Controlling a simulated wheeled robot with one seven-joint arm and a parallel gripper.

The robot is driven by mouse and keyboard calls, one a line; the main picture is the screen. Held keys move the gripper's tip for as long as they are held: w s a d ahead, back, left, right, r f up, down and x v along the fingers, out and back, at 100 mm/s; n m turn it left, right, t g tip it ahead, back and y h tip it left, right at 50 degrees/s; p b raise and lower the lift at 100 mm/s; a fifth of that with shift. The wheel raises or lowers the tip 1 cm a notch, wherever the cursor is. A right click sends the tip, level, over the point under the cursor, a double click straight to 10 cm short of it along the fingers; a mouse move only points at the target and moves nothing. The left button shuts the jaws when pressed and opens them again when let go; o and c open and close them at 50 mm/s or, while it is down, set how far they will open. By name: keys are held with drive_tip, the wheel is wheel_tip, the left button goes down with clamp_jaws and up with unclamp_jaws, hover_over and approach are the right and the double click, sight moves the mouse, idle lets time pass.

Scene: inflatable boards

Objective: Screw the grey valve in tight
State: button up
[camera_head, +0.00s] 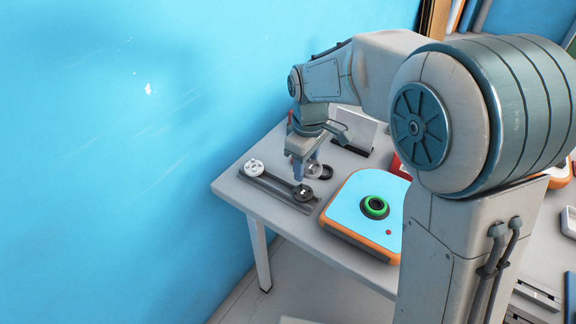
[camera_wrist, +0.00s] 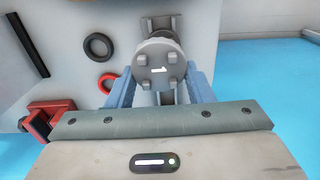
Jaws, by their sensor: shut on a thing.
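My gripper (camera_wrist: 160,88) is shut on the grey valve (camera_wrist: 162,66), a round cap with lugs and a white mark, in the wrist view. One blue finger lies on each side of it. The blue inflatable board (camera_head: 352,200) with orange edges lies to the right, apart from my gripper. The valve's underside is hidden.
A grey rail (camera_head: 276,190) carries a white cap (camera_head: 253,167) and a black cap (camera_head: 302,193). A black ring (camera_wrist: 98,46), a red ring (camera_wrist: 107,83) and a red clamp-like part (camera_wrist: 42,118) lie nearby. The blue wall (camera_head: 120,150) stands close at the left.

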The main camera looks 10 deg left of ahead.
drive_tip(key=shift+s+d+r, duration=0.25)
drive_tip(key=shift+d+r, duration=0.35)
drive_tip(key=shift+d, duration=0.3)
drive_tip(key=s+d+r+m+p, duration=0.2)
drive_tip(key=d+m+p, duration=0.4)
drive_tip(key=d, duration=0.8)
drive_tip(key=r+p, duration=0.1)
drive_tip(key=p, duration=0.2)
drive_tip(key=shift+s+d+r, duration=0.2)
drive_tip(key=shift+d, duration=0.1)
drive_tip(key=shift+f, duration=0.1)
drive_tip(key=b, duration=0.5)
hover_over(372, 203)
drive_tip(key=shift+f, duration=2.85)
drive_tip(key=shift+f+b, duration=0.65)
drive_tip(key=shift+f, duration=0.4)
drive_tip(key=o, duration=1)
